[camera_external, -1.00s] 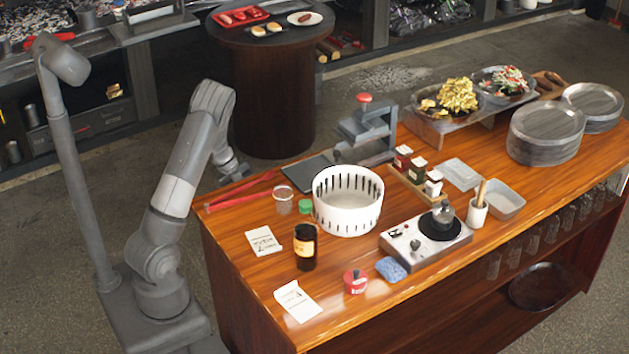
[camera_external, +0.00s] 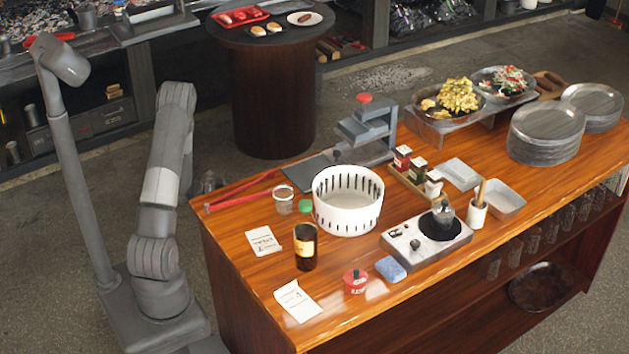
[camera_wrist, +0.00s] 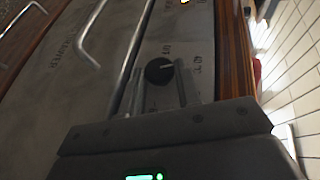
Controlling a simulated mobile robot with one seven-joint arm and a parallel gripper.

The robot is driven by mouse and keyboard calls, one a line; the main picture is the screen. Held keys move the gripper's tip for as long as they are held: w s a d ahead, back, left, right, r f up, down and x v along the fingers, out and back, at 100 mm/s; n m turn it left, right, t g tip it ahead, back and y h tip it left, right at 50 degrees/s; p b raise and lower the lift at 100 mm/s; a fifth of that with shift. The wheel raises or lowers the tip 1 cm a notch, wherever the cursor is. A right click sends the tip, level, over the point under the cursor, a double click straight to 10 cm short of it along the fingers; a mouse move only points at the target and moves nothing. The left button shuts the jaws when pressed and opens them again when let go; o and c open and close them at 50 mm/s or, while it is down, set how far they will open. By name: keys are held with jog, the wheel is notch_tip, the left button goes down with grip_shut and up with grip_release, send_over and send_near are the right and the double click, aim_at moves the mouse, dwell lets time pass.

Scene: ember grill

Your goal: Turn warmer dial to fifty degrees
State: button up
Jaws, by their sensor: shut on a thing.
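In the wrist view, the black round warmer dial (camera_wrist: 158,70) with a pale pointer line sits on a grey panel with small markings around it. The pointer aims to the right in that view; the markings are too small and blurred to read surely. My gripper (camera_wrist: 162,82) is shut on the dial, with one finger on each side of it. In the external view, the dial is not visible and my gripper is hidden low beyond the counter's left edge.
Metal bar handles (camera_wrist: 100,25) stand out from the grey front near the dial. Wooden edging (camera_wrist: 232,50) runs beside the panel. The wooden counter (camera_external: 235,225) in the external view holds a white slotted bowl (camera_external: 348,215), a hot plate (camera_external: 408,245), and bottles.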

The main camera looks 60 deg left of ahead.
jog(key=m+t+h, duration=0.1)
jog(key=t, duration=0.1)
jog(key=f+m+t+h, duration=0.1)
jog(key=t, duration=0.1)
jog(key=shift+t, duration=0.4)
dwell(0.5)
jog(key=o, duration=1)
jog(key=shift+c, duration=0.2)
jog(key=v, duration=1.1)
jog(key=shift+f, duration=0.15)
jog(key=shift+w, duration=0.1)
